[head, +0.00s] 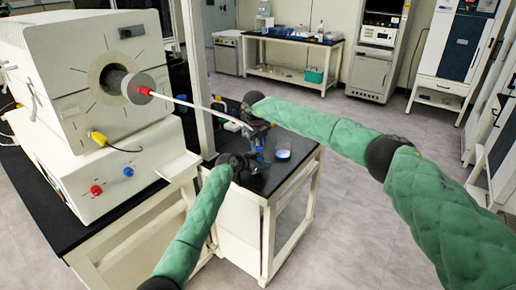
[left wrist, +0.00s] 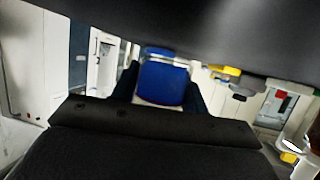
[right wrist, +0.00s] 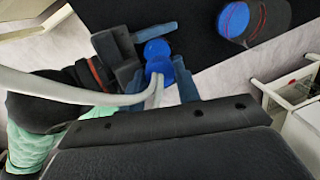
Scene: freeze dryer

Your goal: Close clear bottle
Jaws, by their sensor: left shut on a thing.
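In the head view my left gripper (head: 250,163) is above the small black-topped table. In the left wrist view it is shut on the clear bottle, which shows blue (left wrist: 165,83) with a pale band below. My right gripper (head: 258,130) is just above it. In the right wrist view its fingers (right wrist: 156,82) stand apart on either side of a round blue part (right wrist: 160,68); I cannot tell if this is a cap or the bottle's blue contents. A pale tube (right wrist: 75,92) runs in front of it.
A bench stands behind.

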